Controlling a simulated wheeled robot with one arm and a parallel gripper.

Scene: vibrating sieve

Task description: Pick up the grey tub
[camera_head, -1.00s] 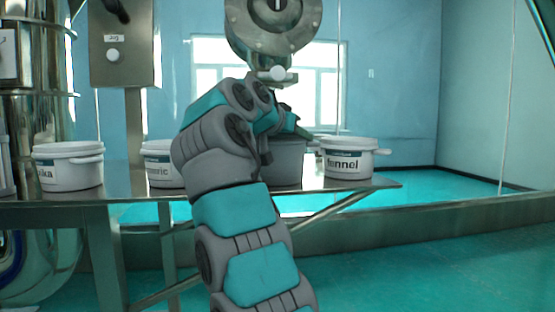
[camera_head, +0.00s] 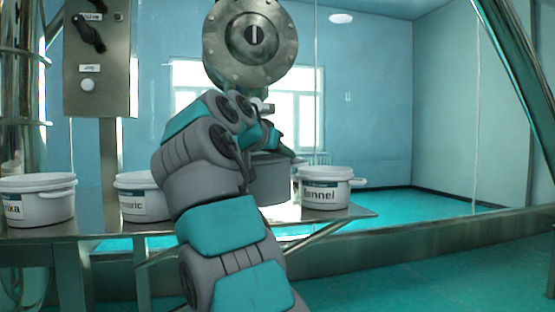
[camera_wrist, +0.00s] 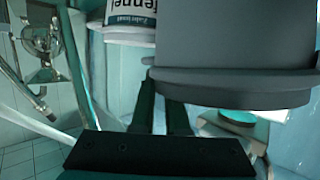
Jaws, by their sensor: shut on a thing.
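The grey tub (camera_head: 270,182) is beyond my forearm in the head view, partly hidden by my arm. Its underside seems slightly above the metal table. In the wrist view the grey tub (camera_wrist: 235,45) fills the upper right, with its thick rim nearest to my fingers. My gripper (camera_wrist: 160,102) is shut on the tub at its rim; the exact contact is hard to see. In the head view my gripper (camera_head: 272,143) is mostly hidden behind the arm.
A white fennel tub (camera_head: 325,190) stands close to the right of the grey tub. Two more white tubs, one labelled "…meric" (camera_head: 140,195) and one "…rika" (camera_head: 38,205), stand left on the metal table (camera_head: 95,228). A control box (camera_head: 97,60) is at the upper left.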

